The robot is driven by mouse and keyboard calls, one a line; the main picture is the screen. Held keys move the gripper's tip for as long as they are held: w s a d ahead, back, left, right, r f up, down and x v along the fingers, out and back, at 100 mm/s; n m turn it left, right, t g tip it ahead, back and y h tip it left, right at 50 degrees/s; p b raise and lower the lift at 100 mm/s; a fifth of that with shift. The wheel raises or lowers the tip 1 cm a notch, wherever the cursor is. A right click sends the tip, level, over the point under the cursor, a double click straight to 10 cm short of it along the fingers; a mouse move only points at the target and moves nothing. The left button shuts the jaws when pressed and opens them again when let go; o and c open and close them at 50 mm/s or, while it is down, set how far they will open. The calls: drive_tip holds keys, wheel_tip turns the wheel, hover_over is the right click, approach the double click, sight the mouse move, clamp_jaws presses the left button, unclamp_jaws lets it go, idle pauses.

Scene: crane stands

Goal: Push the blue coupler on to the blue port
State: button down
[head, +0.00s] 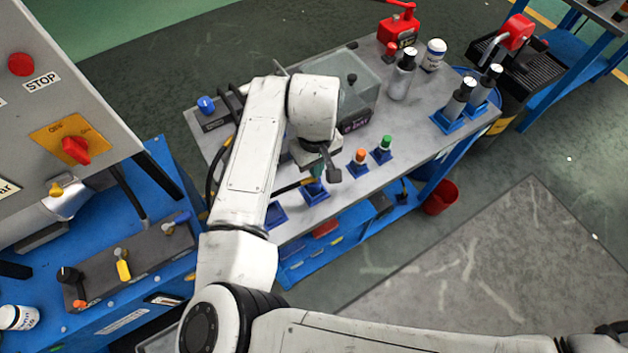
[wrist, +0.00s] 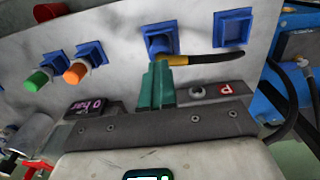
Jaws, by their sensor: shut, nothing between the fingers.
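My gripper (wrist: 158,68) has its two green fingers together with nothing between them. It also shows in the head view (head: 318,172), over the front edge of the table. Just beyond the fingertips is a blue coupler (wrist: 160,40) with a black and yellow hose, at a blue square plate. In the head view the blue part (head: 315,192) sits just below my gripper, partly hidden. I cannot tell whether the fingertips touch it, or how far it is seated on the port; the port itself is hidden behind it.
An empty blue square (wrist: 232,27) lies beside it. Orange (wrist: 76,72) and green (wrist: 38,80) fittings stand on the other side. The table (head: 415,135) also carries a grey box (head: 358,90) and several bottles. A control cabinet (head: 75,95) stands at the left.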

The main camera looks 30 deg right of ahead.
wheel_tip(320, 180, up, 4)
drive_tip(key=p, duration=0.3)
drive_tip(key=shift+a+f, duration=0.1)
drive_tip(key=shift+a, duration=0.05)
drive_tip(key=w+r+n+b, duration=0.15)
drive_tip(key=w+r, duration=0.25)
drive_tip(key=w, duration=0.4)
drive_tip(key=w+r+n+b, duration=0.1)
drive_tip(key=w+r+b, duration=0.2)
drive_tip(key=w+r, duration=0.35)
wheel_tip(320, 180, down, 7)
drive_tip(key=w+b, duration=0.1)
drive_tip(key=b, duration=0.4)
drive_tip(key=shift+w+f+h, duration=0.15)
drive_tip(key=shift+w+h, duration=0.2)
drive_tip(key=shift+h, duration=0.05)
